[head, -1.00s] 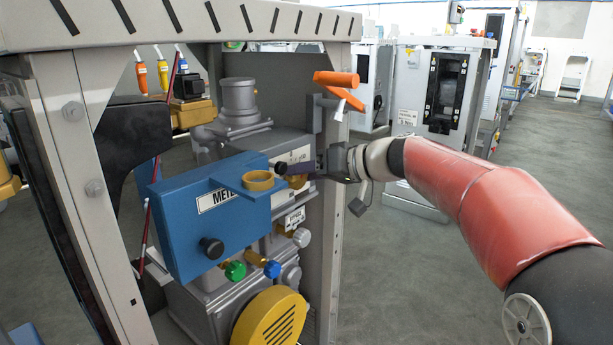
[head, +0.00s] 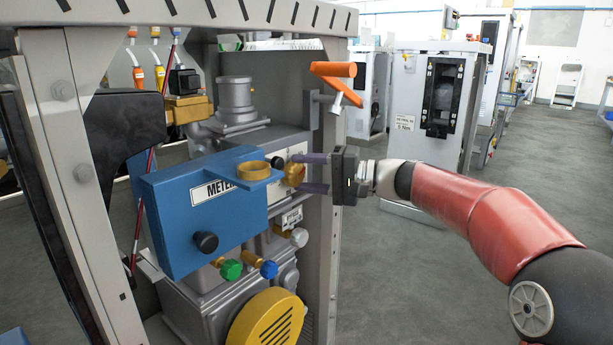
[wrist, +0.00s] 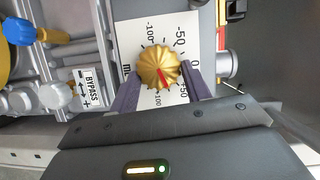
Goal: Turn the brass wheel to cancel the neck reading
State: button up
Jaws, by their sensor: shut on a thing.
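The brass wheel (wrist: 158,68) is a ribbed golden knob with a red pointer, on a white scale plate (wrist: 184,30) marked from about -100 to 100. In the wrist view the pointer aims down and slightly right, toward the lower part of the scale. My gripper (wrist: 160,82) has its purple fingers on either side of the wheel and is shut on it. In the head view the wheel (head: 294,174) shows between the fingers of my gripper (head: 311,173), at the right of the blue METER box (head: 205,218).
A yellow ring (head: 254,171) on a blue bracket sits left of the wheel. A black knob (head: 206,242) and green (head: 230,269) and blue knobs (head: 268,269) are below. An orange handle (head: 334,69) is above my gripper. The frame post (head: 322,255) stands close by.

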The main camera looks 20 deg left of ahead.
jog(key=m+y, duration=0.1)
jog(key=m, duration=0.2)
jog(key=f+m+y+b, duration=0.1)
jog(key=m, duration=0.1)
jog(key=shift+m+t+b, duration=0.3)
jog(key=shift+m, duration=0.1)
dwell(0.4)
jog(key=o, duration=1)
jog(key=shift+c, duration=0.2)
jog(key=d+f, duration=0.1)
jog(key=d, duration=0.6)
jog(key=shift+s+d+b, duration=0.15)
jog(key=shift+d+b, duration=0.15)
jog(key=shift+d, duration=0.05)
jog(key=shift+f, duration=0.1)
